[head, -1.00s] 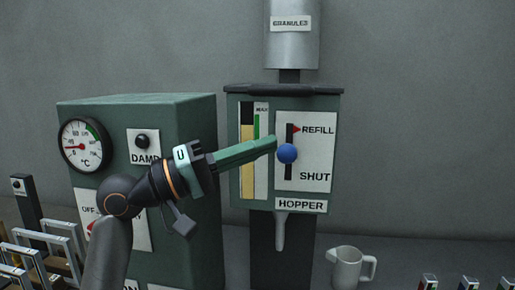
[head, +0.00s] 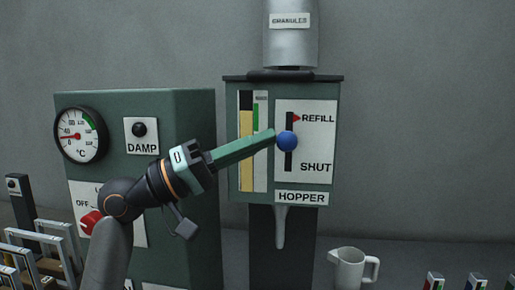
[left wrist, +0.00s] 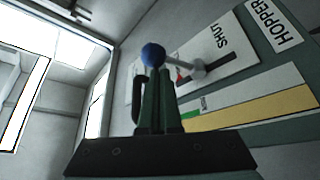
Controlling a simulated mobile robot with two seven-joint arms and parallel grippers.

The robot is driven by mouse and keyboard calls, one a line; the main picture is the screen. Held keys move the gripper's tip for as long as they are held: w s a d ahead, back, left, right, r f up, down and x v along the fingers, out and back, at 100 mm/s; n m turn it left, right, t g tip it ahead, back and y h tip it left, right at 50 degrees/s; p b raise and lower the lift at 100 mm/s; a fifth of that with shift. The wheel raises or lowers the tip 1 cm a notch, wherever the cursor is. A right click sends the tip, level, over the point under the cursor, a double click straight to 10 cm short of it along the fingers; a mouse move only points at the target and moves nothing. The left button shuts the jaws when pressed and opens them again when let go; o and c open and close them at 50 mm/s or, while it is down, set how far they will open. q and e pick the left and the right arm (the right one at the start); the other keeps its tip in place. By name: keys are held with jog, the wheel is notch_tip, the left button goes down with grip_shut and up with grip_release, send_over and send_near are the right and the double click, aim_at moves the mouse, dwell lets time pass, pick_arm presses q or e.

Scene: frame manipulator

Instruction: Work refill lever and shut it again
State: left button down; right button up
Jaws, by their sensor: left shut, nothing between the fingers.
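The refill lever is a blue ball knob (head: 287,141) on a short stem in a dark vertical slot, about midway between the red REFILL arrow and the SHUT label. It belongs to the green hopper panel (head: 320,190). My left gripper (head: 271,136) is shut and empty, its green fingers reaching from the left with their tips right beside the knob. In the left wrist view the knob (left wrist: 153,55) sits just beyond the closed fingertips (left wrist: 157,82), and its pale stem runs right to the slot. I cannot tell whether the tips touch it. My right gripper is out of view.
A level gauge (head: 246,150) left of the lever shows yellow filling most of its height. A green cabinet (head: 180,110) with a dial and red knob stands left. A metal jug (head: 348,268) stands below right. Racks and small boxes line the lower corners.

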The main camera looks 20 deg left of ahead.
pick_arm(q)
notch_tip(320, 180, down, 3)
jog(key=m+b, duration=0.1)
jog(key=b, duration=0.2)
jog(key=shift+r+h, duration=0.1)
jog(key=shift+h, duration=0.3)
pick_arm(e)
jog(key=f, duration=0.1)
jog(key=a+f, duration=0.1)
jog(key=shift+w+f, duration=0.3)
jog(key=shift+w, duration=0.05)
pick_arm(q)
jog(key=shift+f+b, duration=0.25)
jog(key=shift+b, duration=0.1)
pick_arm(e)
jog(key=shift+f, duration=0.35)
pick_arm(q)
jog(key=shift+f, duration=0.1)
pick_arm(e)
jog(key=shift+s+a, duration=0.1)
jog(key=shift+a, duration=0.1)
